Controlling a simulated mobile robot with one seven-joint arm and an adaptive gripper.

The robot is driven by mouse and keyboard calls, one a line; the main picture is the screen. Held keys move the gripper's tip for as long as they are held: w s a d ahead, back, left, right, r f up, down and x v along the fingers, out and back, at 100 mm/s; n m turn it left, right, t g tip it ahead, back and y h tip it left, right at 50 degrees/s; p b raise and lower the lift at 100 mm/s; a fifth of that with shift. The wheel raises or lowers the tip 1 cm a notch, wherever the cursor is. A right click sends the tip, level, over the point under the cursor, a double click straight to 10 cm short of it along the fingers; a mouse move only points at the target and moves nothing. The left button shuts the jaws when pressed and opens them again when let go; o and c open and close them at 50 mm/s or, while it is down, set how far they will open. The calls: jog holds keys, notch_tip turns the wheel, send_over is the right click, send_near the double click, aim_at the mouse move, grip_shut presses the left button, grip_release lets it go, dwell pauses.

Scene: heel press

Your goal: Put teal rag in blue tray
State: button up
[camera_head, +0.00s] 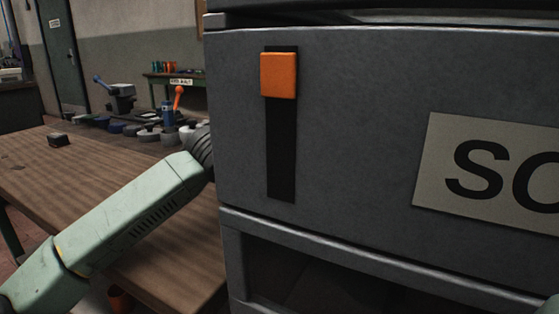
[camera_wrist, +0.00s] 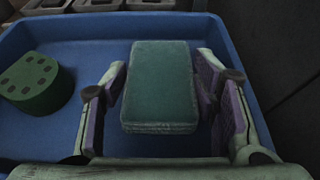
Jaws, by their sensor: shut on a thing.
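In the wrist view, the teal rag (camera_wrist: 161,84) is a thick folded block between the two fingers of my gripper (camera_wrist: 162,92). The purple-padded fingers are shut on its left and right sides. The rag is over the blue tray (camera_wrist: 95,32), inside its rim as seen from above. I cannot tell whether the rag touches the tray floor. In the head view my gripper, the rag and the tray are hidden behind the large grey cabinet.
A green round piece with dark holes (camera_wrist: 35,83) is in the tray at left. Grey containers (camera_wrist: 95,5) stand beyond the tray. The grey cabinet (camera_head: 345,110) with an orange slider (camera_head: 278,75) fills the right. A wooden bench (camera_head: 75,185) holds several small items at its back.

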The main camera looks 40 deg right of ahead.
jog(key=o, duration=1)
jog(key=shift+o, duration=0.2)
jog(key=shift+r, duration=0.15)
jog(key=v, duration=1.2)
jog(key=shift+s, duration=0.1)
